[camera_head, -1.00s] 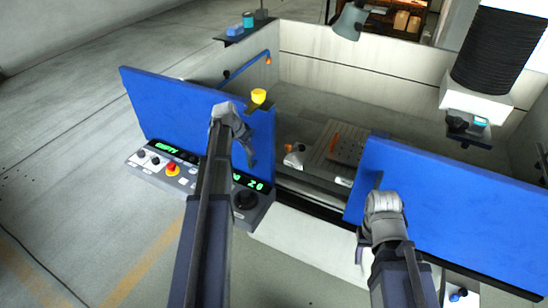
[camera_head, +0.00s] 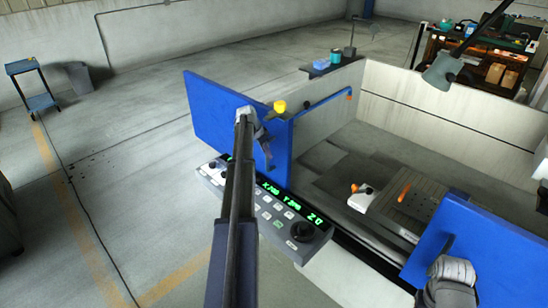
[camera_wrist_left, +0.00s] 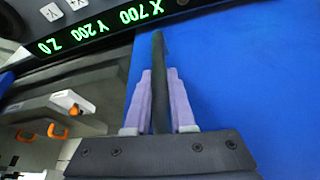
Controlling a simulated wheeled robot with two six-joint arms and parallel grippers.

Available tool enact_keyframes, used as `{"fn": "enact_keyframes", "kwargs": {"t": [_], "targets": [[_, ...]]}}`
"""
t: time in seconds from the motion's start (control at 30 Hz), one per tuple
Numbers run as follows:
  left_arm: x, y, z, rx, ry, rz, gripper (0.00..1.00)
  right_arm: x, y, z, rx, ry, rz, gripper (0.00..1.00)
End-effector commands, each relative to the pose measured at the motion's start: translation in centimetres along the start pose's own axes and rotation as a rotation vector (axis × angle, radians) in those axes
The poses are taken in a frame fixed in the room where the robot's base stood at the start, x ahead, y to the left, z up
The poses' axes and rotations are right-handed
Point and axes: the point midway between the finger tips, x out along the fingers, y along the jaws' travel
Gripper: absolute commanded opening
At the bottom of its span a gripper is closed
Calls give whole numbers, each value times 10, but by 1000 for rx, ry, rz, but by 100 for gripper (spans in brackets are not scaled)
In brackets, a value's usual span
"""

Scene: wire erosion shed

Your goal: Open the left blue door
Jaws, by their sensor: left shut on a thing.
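The left blue door (camera_head: 235,118) stands upright behind the control panel in the head view. My left gripper (camera_head: 262,138) is at its front face, by the dark door handle. In the left wrist view, my left gripper (camera_wrist_left: 159,98) is shut on the dark handle (camera_wrist_left: 158,52), a bar running between its two purplish fingers; the blue door (camera_wrist_left: 235,75) fills the right side. A gap lies between the left door and the right blue door (camera_head: 490,262). My right gripper (camera_head: 447,268) is low at the right, by that door's handle; its fingers are hidden.
The control panel (camera_head: 300,232) with green digits sits below the left door. Inside are a plate (camera_head: 410,200) and orange-handled clamps (camera_head: 362,188). Open floor lies to the left.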

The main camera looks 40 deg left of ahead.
Motion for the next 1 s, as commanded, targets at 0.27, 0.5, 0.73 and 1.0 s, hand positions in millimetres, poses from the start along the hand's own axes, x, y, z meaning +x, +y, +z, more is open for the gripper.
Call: {"fn": "enact_keyframes", "kwargs": {"t": [0.27, 0.5, 0.73, 1.0], "targets": [[0, -5, 1, 0, 1, 0, 0, 0, 0, 0, 0, 0, 0, 50], [0, -5, 0, 0, 1, 0, 27, 0, 0, 0, 0, 0, 0, 50], [0, -5, 0, 0, 1, 1, 52, 0, 0, 0, 0, 0, 0, 50], [-1, -5, 0, 0, 1, 1, 52, -1, 0, 0, 0, 0, 0, 50]]}}
